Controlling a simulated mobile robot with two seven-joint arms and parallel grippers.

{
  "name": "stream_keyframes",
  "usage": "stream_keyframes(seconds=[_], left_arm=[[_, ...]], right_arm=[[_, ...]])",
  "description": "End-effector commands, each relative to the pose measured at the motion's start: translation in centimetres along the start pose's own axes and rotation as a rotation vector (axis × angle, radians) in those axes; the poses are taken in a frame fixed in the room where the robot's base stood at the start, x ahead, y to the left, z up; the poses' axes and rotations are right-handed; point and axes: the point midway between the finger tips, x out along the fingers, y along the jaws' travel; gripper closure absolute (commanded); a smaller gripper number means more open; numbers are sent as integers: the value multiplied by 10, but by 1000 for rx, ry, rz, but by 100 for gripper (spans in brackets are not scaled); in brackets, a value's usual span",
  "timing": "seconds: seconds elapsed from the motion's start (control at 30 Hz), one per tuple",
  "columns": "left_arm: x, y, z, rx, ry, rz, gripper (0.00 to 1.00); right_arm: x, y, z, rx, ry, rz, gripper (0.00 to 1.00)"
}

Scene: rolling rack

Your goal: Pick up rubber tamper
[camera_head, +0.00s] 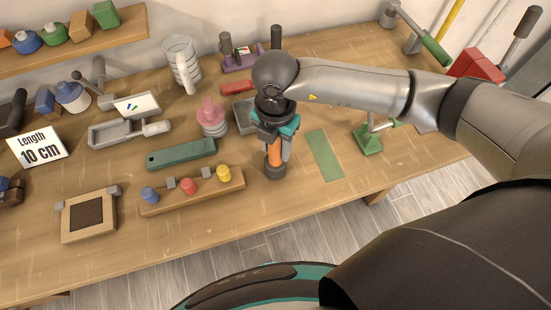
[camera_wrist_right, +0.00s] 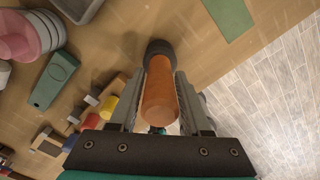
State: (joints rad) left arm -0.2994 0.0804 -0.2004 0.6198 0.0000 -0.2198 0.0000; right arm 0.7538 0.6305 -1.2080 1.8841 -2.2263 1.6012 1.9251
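The rubber tamper has an orange handle (camera_head: 274,153) and a dark round head (camera_head: 275,171). It stands upright on the workbench near the front edge. In the right wrist view the orange handle (camera_wrist_right: 160,95) points at the camera, with the dark head (camera_wrist_right: 159,48) beyond it. My right gripper (camera_head: 275,146) points down over the tamper, with one finger on each side of the handle. The fingers are very close to the handle; whether they press on it I cannot tell. My left gripper is not in view.
A wooden block with blue, red and yellow knobs (camera_head: 190,191) lies just left of the tamper. A green case (camera_head: 181,153) and a pink-topped ringed stack (camera_head: 211,117) are behind it. A green mat (camera_head: 325,155) lies to the right. The workbench (camera_head: 225,225) is bare in front.

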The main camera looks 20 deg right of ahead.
Motion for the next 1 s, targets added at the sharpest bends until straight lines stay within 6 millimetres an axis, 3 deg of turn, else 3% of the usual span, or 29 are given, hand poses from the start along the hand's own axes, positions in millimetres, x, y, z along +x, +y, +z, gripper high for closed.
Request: stream_keyframes(seconds=[0.07, 0.4, 0.83, 1.0], left_arm=[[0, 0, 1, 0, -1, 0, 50], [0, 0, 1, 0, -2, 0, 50], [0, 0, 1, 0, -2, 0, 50], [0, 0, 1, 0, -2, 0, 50]], right_arm=[[0, 0, 0, 0, 0, 0, 62], [0, 0, 0, 0, 0, 0, 100], [-2, 1, 0, 0, -1, 2, 100], [-13, 1, 0, -1, 0, 5, 100]])
